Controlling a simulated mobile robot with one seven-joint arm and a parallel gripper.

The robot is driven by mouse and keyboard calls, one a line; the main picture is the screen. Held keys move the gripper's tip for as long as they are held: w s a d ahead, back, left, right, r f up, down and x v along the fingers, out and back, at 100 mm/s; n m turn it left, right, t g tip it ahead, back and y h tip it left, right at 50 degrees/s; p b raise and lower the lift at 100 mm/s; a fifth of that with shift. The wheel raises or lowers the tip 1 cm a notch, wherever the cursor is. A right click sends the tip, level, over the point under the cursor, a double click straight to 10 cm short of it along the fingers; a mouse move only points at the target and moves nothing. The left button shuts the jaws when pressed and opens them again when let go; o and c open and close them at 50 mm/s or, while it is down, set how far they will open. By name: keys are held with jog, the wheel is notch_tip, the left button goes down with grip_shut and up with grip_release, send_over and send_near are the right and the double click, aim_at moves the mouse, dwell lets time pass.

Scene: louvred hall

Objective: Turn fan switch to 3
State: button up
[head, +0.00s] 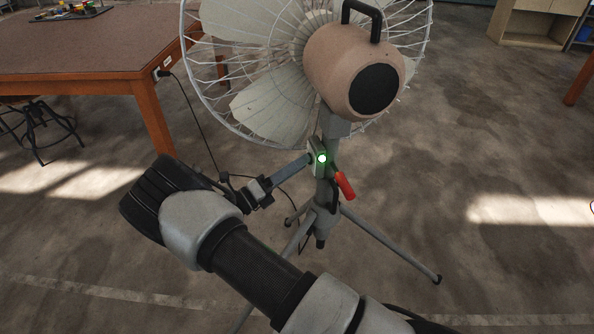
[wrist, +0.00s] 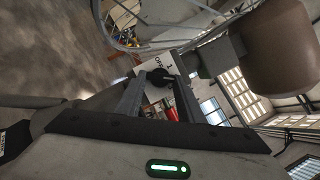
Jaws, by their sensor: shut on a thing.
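The fan (head: 353,70) stands on a tripod pole, seen from behind its motor housing. The other markings and the knob's exact setting cannot be made out.
A red handle (head: 344,185) sticks out of the pole just below the switch. Tripod legs (head: 390,244) spread over the floor. A wooden table (head: 95,55) stands at the back left, with a cable running from its socket. Floor to the right is clear.

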jog(key=m+b, duration=0.1)
jog(key=m+h, duration=0.1)
jog(key=m, duration=0.1)
jog(key=m+g+h+b, duration=0.1)
jog(key=shift+w+a+f+b, duration=0.1)
jog(key=shift+w+f+b, duration=0.1)
jog(key=shift+f+b, duration=0.1)
jog(key=shift+o, duration=0.2)
jog(key=shift+r+m, duration=0.15)
jog(key=shift+m, duration=0.55)
jog(key=shift+w+r+g, duration=0.1)
jog(key=shift+r+g, duration=0.15)
jog(key=shift+g, duration=0.05)
jog(key=shift+r, duration=0.1)
jog(key=o, duration=1)
jog(key=shift+m, duration=0.3)
jog(key=shift+g, duration=0.3)
jog(key=shift+s+d+f+b+v, duration=0.15)
jog(key=shift+s+d+f+v, duration=0.15)
jog(key=shift+v, duration=3.1)
jog(key=shift+s+d+f+b+v, duration=0.15)
jog(key=shift+s+v, duration=0.25)
jog(key=shift+v, duration=2.95)
jog(key=shift+s+d+f+b+v, duration=0.1)
jog(key=shift+s+d+f+v, duration=0.2)
jog(key=shift+v, duration=3.1)
